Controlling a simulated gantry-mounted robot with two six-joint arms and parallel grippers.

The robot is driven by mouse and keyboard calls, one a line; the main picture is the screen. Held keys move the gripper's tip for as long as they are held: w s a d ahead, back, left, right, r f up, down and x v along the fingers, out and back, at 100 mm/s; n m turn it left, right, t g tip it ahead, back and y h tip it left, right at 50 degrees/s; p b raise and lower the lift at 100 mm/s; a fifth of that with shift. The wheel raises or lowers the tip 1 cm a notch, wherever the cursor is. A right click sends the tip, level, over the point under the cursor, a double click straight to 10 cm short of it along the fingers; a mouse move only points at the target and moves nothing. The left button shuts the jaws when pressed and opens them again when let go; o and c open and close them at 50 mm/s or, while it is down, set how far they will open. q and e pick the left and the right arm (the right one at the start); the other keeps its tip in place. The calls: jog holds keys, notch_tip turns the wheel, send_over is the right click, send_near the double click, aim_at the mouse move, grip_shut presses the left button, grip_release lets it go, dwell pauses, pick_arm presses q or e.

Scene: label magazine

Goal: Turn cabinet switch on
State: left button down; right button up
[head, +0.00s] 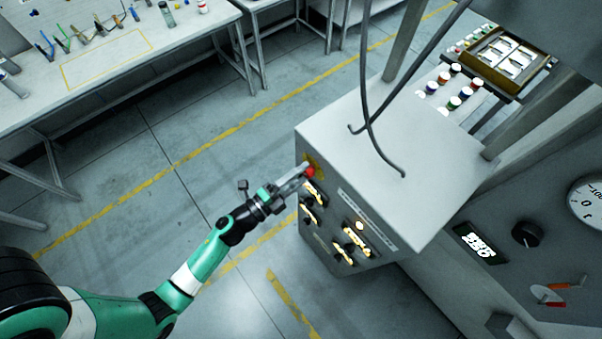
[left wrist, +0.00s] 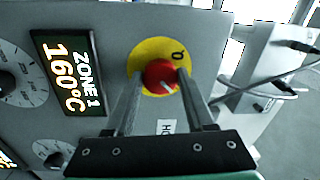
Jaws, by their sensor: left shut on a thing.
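The cabinet (head: 380,180) stands right of the middle in the head view, its control face turned to the left. The switch is a red knob on a yellow round plate (left wrist: 150,56) in the left wrist view; the red knob (left wrist: 160,77) has a pale mark on it. The knob also shows small in the head view (head: 310,171). My left gripper (left wrist: 162,84) is shut on the red knob, one finger on each side. Its fingers partly hide the yellow plate and the lettering below. My right gripper is in neither view.
Cables (head: 365,120) hang over the cabinet top. A workbench (head: 120,60) with tools stands at the upper left. The floor between is clear.

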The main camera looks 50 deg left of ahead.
pick_arm(q)
jog(key=shift+r, duration=0.1)
dwell(0.3)
jog(key=shift+c, duration=1.3)
grip_release()
jog(key=shift+s, duration=0.1)
jog(key=s, duration=1.1)
jog(key=shift+s+f, duration=0.2)
jog(key=shift+f, duration=0.25)
jog(key=shift+r, duration=0.1)
